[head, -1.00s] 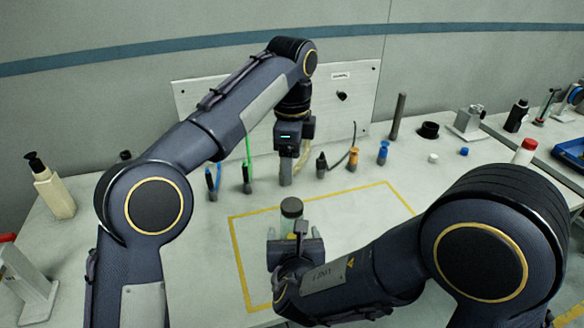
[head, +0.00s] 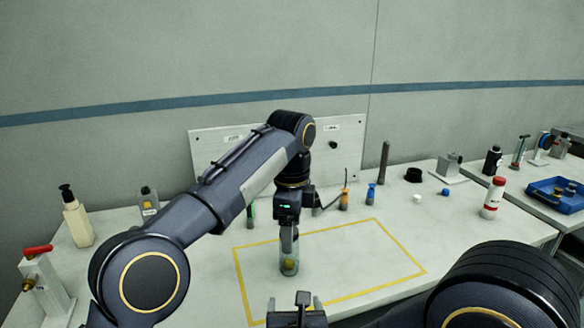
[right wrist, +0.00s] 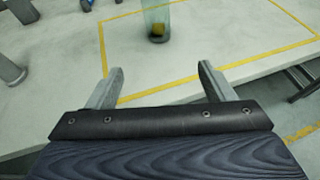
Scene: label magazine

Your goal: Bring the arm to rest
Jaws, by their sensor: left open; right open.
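My left gripper (head: 288,238) points down over the bench, just above or around the top of a clear jar (head: 289,265) with something yellow inside. The jar stands upright inside the yellow outline. I cannot tell whether the fingers touch it. My right gripper (head: 297,312) is at the bottom edge of the head view, nearer to me than the jar. In the right wrist view its two fingers (right wrist: 160,88) are spread with nothing between them, and the jar (right wrist: 156,22) stands beyond them.
The yellow outline (head: 342,297) encloses mostly bare bench. A white board (head: 345,150) stands behind. A pump bottle (head: 77,218) and a red-handled device (head: 42,275) are at left. A red-capped bottle (head: 492,198) and a blue tray (head: 556,195) are at right.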

